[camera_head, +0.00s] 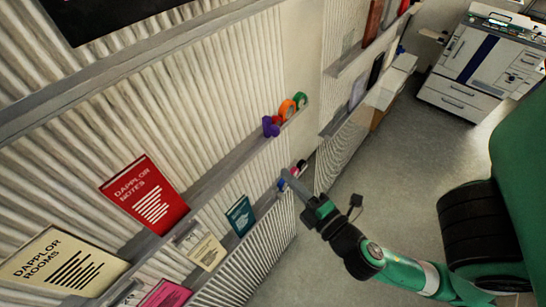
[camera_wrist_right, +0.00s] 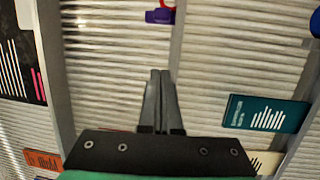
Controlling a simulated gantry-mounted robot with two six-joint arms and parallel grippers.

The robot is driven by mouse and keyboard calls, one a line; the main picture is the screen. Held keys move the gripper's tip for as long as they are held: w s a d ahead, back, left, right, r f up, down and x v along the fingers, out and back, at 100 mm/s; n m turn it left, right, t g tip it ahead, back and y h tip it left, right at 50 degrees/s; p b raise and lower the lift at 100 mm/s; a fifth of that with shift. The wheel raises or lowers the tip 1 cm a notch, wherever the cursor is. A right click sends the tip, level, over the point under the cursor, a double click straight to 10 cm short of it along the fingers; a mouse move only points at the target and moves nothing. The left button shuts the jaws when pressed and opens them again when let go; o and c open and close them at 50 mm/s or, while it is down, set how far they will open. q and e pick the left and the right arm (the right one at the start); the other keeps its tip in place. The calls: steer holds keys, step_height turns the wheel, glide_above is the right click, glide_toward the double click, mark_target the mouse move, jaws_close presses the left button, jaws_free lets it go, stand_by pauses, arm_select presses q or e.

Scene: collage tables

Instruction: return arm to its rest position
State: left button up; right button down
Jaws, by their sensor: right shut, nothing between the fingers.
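My right arm (camera_head: 405,270) is green and black and reaches in from the lower right in the head view. Its gripper (camera_head: 286,176) is near the end of the lower shelf, in front of the corrugated wall. In the right wrist view the two dark fingers of the right gripper (camera_wrist_right: 160,76) are together with nothing between them. They point at the pale corrugated panel. My left gripper is not in view.
A red book (camera_head: 145,194), a cream book (camera_head: 62,262) and a teal book (camera_head: 240,215) stand on shelves. Tape rolls (camera_head: 287,109) and a purple item (camera_head: 270,126) sit at the upper shelf's end. A white cabinet machine (camera_head: 484,62) stands at upper right. Grey floor (camera_head: 400,150) is open between.

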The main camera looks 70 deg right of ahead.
steer(key=w+a+r+m+t+h, duration=0.1)
steer(key=w+r+m+t, duration=0.15)
steer(key=w+r, duration=0.45)
steer(key=w+a+r+m+t+h, duration=0.15)
steer(key=r+m, duration=0.25)
steer(key=r, duration=0.7)
steer(key=w+a+r+m+t, duration=0.1)
steer(key=w+r+m+t, duration=0.15)
steer(key=w+r, duration=0.5)
steer(key=s+a+r+t+y, duration=0.1)
steer(key=a+r+t+y, duration=0.2)
steer(key=a+r+y, duration=0.45)
steer(key=a+r+t+y, duration=0.4)
steer(key=r+y, duration=0.4)
steer(key=r, duration=0.3)
step_height(320, 180, up, 16)
steer(key=m+h+p, duration=0.1)
steer(key=p, duration=1.4)
steer(key=shift+s+g+p, duration=0.25)
steer(key=shift+g+p, duration=0.1)
steer(key=shift+p, duration=0.05)
